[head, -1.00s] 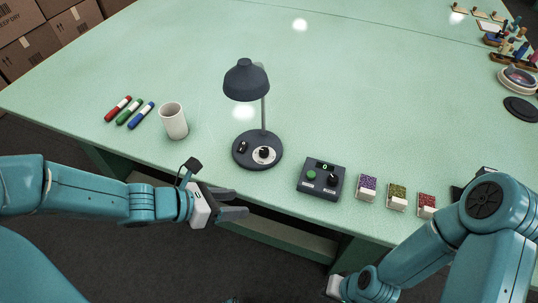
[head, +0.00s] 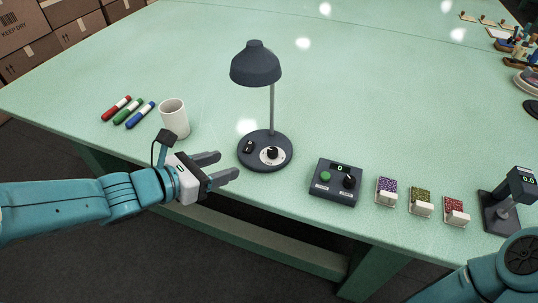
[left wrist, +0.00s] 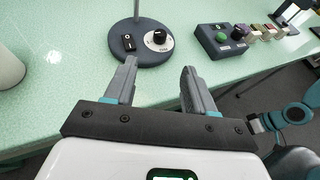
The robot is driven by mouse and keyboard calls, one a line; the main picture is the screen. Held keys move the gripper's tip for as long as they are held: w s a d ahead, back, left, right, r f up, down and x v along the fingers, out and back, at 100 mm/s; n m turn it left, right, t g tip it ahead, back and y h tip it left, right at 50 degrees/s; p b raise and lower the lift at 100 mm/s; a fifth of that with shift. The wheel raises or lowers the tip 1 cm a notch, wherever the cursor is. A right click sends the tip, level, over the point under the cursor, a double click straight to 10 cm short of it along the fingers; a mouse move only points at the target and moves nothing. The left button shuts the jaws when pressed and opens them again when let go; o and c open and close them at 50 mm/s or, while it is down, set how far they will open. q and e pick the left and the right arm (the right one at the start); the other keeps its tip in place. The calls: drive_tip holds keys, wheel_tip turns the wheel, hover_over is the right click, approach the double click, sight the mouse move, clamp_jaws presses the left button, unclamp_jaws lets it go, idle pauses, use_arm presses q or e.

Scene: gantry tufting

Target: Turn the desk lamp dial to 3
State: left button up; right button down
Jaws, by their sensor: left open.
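The dark desk lamp (head: 256,66) stands upright on the green table. Its round base carries a black dial (head: 272,152) on a pale marked plate and a black rocker switch (head: 249,147). In the left wrist view the dial (left wrist: 160,37) shows beyond my fingertips, slightly right of midway between them; its setting is too small to read. My left gripper (head: 226,166) is open and empty at the table's front edge, just left of the lamp base and apart from the dial.
A control box (head: 335,182) with a green button and knob sits to the right, then small sample blocks (head: 421,201) and a dark device with a display (head: 502,205).

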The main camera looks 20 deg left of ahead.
sight(271, 151)
use_arm(q)
drive_tip(key=b+x, duration=0.3)
drive_tip(key=x, duration=1.1)
drive_tip(key=shift+d+f+b, duration=0.1)
drive_tip(key=shift+f+b, duration=0.1)
drive_tip(key=shift+b, duration=0.15)
drive_tip(key=shift+w+d+f, duration=0.2)
drive_tip(key=shift+w+d, duration=0.05)
drive_tip(key=shift+w, duration=0.2)
